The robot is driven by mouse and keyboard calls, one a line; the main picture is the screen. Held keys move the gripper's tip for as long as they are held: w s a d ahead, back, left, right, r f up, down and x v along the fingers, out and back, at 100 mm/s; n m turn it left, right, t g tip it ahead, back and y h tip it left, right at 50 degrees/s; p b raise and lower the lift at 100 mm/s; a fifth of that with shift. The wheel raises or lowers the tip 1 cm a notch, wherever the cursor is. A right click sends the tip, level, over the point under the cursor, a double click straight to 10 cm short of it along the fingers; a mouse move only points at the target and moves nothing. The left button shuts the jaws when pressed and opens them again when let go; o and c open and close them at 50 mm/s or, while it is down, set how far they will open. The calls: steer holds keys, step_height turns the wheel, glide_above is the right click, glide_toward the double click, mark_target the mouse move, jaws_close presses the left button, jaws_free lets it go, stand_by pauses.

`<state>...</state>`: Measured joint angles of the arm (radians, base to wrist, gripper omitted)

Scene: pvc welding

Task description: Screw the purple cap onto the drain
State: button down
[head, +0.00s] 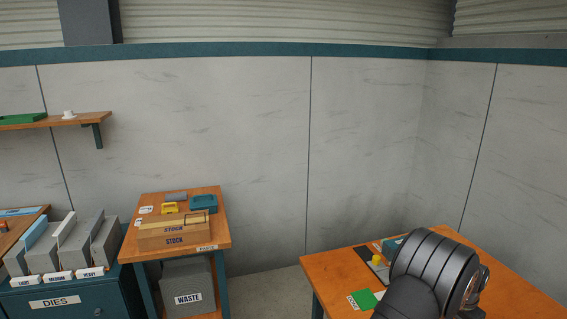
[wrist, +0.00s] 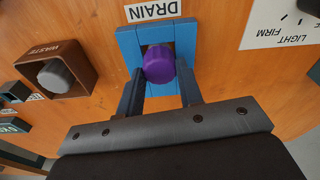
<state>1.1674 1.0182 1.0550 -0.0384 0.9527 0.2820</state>
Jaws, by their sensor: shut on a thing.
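The purple cap (wrist: 159,64) sits between the two dark fingers of my gripper (wrist: 160,74) in the wrist view. My gripper is shut on it. Behind the cap is a blue slatted block (wrist: 127,42), next to a label reading DRAIN (wrist: 153,9). The cap overlaps the middle of this block. The drain's opening or thread is hidden behind the cap, so I cannot tell whether the cap touches it or is engaged. In the head view my arm hides the gripper and the cap.
A brown WASTE box (wrist: 75,58) holding a grey round piece stands left of the block in the wrist view. A card reading LIGHT and FIRM (wrist: 272,27) lies to the right. In the head view, a STOCK crate (head: 174,241) stands on the other table.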

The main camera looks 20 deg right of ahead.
steer(key=shift+m, duration=0.9)
steer(key=m, duration=0.5)
steer(key=shift+g, duration=0.4)
steer(key=shift+m, duration=0.5)
steer(key=shift+w, duration=0.1)
steer(key=m, duration=0.6)
steer(key=shift+g+y, duration=0.3)
steer(key=shift+y, duration=0.1)
steer(key=c, duration=0.9)
jaws_free()
